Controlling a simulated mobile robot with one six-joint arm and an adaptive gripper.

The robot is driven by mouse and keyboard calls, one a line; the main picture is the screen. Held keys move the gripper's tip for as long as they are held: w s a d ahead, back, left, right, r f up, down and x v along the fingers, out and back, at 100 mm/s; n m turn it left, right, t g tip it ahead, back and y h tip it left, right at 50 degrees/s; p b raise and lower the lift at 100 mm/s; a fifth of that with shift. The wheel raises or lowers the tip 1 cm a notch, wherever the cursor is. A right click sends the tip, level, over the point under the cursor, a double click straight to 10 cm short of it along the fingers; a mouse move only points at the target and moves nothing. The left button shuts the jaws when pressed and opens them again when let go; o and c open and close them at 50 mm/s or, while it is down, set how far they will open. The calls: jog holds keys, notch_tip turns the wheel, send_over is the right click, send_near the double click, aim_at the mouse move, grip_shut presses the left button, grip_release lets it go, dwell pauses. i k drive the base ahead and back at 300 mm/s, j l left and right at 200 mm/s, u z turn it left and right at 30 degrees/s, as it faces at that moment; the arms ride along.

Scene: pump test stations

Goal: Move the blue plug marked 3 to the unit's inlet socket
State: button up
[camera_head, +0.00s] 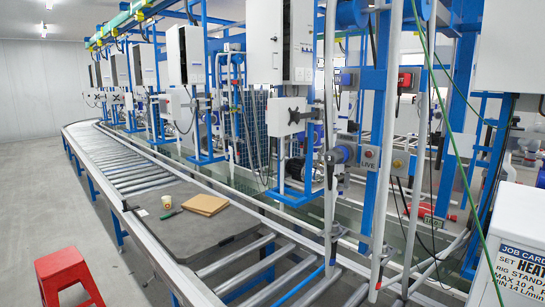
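I cannot pick out a blue plug marked 3; no such number is legible. A blue round fitting (343,154) sits on a pipe beside a grey box with a LIVE label (370,157), but I cannot tell whether it is a plug or a socket. I cannot tell which opening is the unit's inlet socket. My gripper is not in view.
A roller conveyor (125,168) runs along the stations. A dark board (185,235) on it carries a brown pad (206,204) and a small cup (167,201). A red stool (68,275) stands front left. Hoses hang at the right.

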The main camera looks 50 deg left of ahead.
aim_at(339, 154)
jog(key=u, duration=1.6)
jog(key=z, duration=1.8)
jog(key=u, duration=1.8)
